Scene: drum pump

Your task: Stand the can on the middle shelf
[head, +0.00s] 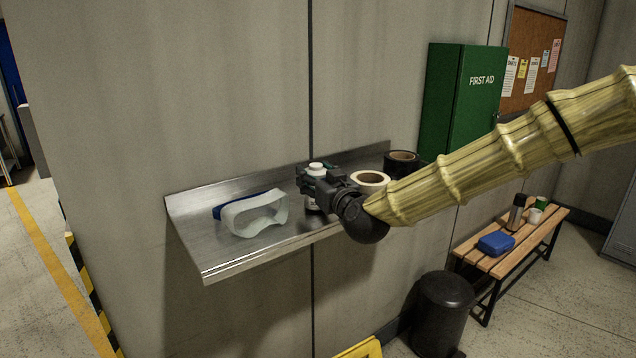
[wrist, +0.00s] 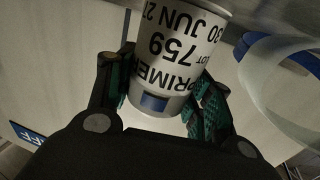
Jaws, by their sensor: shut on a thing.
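The can (head: 311,203) is white with black print reading PRIMER, and it also shows in the wrist view (wrist: 178,50), where its print is upside down. My gripper (head: 317,184) is shut around the can's sides, its green-padded fingers on either side of it. The can looks upright, over the metal wall shelf (head: 215,262). Its white top shows above the fingers, and part of its body is hidden by the gripper. I cannot tell whether its base touches the shelf. Only this one shelf is in view on the wall.
Clear goggles (head: 240,215) with a blue strap lie on the shelf left of the can. A cream tape roll (head: 384,182) and a black roll (head: 391,166) are to the right, near my wrist. A green first-aid cabinet (head: 449,105) hangs beyond. The shelf's front left is bare.

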